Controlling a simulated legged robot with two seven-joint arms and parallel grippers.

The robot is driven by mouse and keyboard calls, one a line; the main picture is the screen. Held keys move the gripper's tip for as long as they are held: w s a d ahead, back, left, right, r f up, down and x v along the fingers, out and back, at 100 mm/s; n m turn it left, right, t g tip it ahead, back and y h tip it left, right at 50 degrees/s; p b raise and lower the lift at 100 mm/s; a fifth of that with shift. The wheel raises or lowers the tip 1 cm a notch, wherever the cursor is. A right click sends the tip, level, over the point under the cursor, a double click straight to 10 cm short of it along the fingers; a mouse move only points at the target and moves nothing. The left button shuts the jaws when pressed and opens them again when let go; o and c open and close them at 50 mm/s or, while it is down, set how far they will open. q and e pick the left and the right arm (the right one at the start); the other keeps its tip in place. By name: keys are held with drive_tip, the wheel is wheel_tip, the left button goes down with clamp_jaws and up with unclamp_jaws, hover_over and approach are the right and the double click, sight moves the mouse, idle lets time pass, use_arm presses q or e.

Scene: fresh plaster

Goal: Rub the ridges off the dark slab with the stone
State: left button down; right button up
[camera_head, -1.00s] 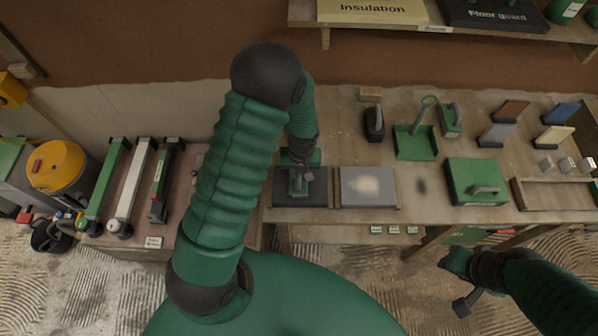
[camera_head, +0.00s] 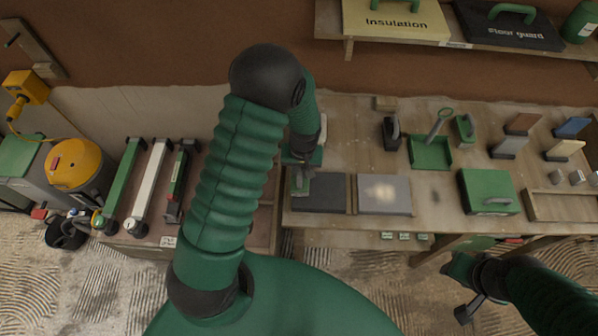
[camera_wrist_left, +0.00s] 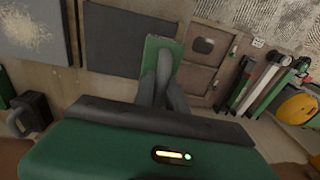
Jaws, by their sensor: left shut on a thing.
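The dark slab (camera_head: 325,194) lies on the bench and also shows in the wrist view (camera_wrist_left: 112,40). Its visible face looks even; I cannot make out ridges at this size. My left gripper (camera_head: 302,176) is shut on the handle of the green-backed stone (camera_wrist_left: 157,47), at the slab's left end in the head view. The stone overlaps that edge in the wrist view; its underside is hidden, so I cannot tell whether it touches. My right gripper (camera_head: 467,308) hangs at lower right, away from the slab; its jaw state is unclear.
A grey slab (camera_head: 398,207) with a pale patch lies just right of the dark one. A dark handled tool (camera_head: 391,133), a green pan (camera_head: 431,152) and a green handled box (camera_head: 488,192) stand on the bench. Long tools (camera_head: 149,185) lie at left.

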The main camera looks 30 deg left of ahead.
use_arm(q)
wheel_tip(320, 180, up, 2)
drive_tip(key=shift+r+p, duration=0.1)
drive_tip(key=shift+p, duration=0.5)
drive_tip(key=shift+a+r+p, duration=0.25)
drive_tip(key=shift+r+p, duration=0.45)
drive_tip(key=shift+r, duration=0.2)
drive_tip(key=shift+d, duration=0.2)
drive_tip(key=shift+f, duration=0.1)
